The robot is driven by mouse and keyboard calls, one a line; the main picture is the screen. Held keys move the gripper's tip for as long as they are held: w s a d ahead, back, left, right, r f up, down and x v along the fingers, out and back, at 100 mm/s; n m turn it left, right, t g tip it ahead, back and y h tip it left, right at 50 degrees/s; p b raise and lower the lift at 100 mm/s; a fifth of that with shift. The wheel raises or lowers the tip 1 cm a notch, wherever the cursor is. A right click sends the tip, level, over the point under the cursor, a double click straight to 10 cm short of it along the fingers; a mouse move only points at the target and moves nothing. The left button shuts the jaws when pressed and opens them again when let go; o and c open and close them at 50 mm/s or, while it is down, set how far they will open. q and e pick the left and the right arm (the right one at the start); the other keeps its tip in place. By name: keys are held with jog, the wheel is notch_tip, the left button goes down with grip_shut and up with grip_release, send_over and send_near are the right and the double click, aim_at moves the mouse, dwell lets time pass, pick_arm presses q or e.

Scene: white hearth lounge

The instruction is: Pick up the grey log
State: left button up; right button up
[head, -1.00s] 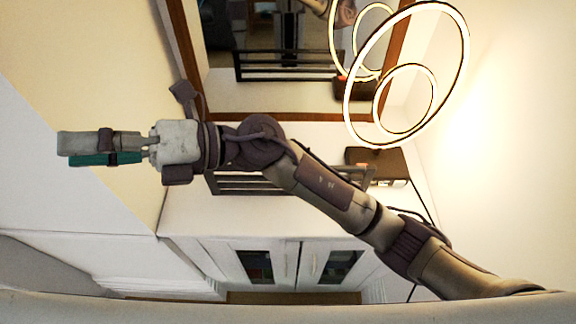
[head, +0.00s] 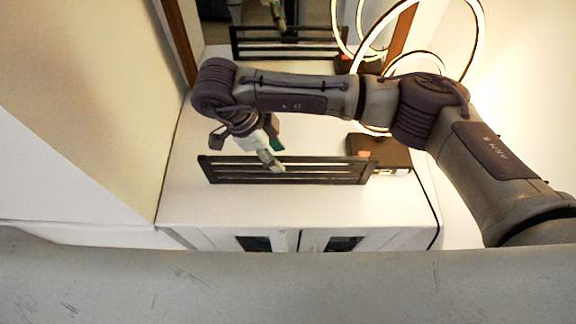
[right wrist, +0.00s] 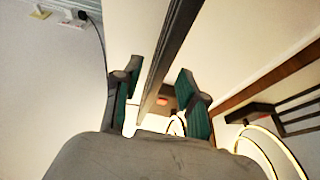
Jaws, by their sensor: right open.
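My right gripper (head: 274,156) hangs from the arm that comes in from the right, in front of or above the dark slatted rack (head: 325,180) on the white cabinet. In the right wrist view its two teal-padded fingers (right wrist: 158,98) stand apart, with nothing held between them. A long dark bar (right wrist: 172,50), seemingly of the rack, runs through the gap between the fingers in that view; I cannot tell how far away it is. I cannot make out a grey log in either view. My left gripper is out of view.
The white cabinet (head: 380,212) has glass-fronted doors below. A dark box (head: 385,153) and a glowing ring lamp (head: 478,50) stand at its right. A wood-framed mirror (head: 300,12) is behind. A pale wall (head: 100,90) rises at the left.

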aim_at(286, 166)
jog(key=shift+x, duration=0.95)
jog(key=shift+d+f+p, duration=0.25)
jog(key=shift+f+p, duration=0.3)
jog(key=shift+p, duration=0.1)
jog(key=p+x, duration=0.1)
jog(key=x, duration=0.2)
jog(key=shift+f+p, duration=0.3)
jog(key=shift+d+f, duration=0.15)
jog(key=shift+f, duration=0.2)
grip_shut()
jog(key=shift+w+r, duration=0.1)
jog(key=shift+r, duration=0.05)
